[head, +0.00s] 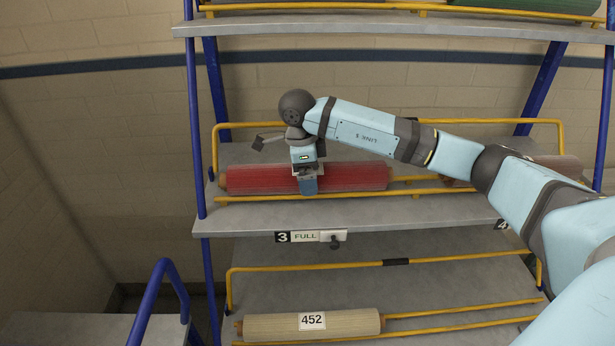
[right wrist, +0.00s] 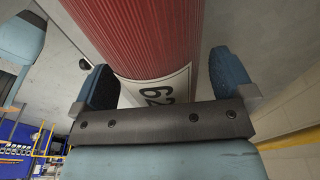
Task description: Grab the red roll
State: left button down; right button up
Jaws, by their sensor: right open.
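The red roll (head: 258,179) lies lengthwise on the middle shelf, behind a yellow rail. My right arm reaches in from the right, and its right gripper (head: 308,186) points down at the roll's middle, hiding part of it. In the right wrist view the red roll (right wrist: 150,35) runs between the two blue fingers of the right gripper (right wrist: 161,80), one on each side. The fingers are apart; I cannot tell whether either touches the roll. A white label (right wrist: 160,95) with partly hidden digits is on the roll. My left gripper is out of view.
The shelf (head: 410,213) has a "3 FULL" sign (head: 305,237) on its front edge. Yellow rails (head: 450,122) border the roll. A cream roll marked 452 (head: 270,326) lies on the shelf below. Blue posts (head: 193,110) stand at the left, and another shelf (head: 400,27) is above.

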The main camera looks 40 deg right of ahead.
jog(key=c, duration=1.3)
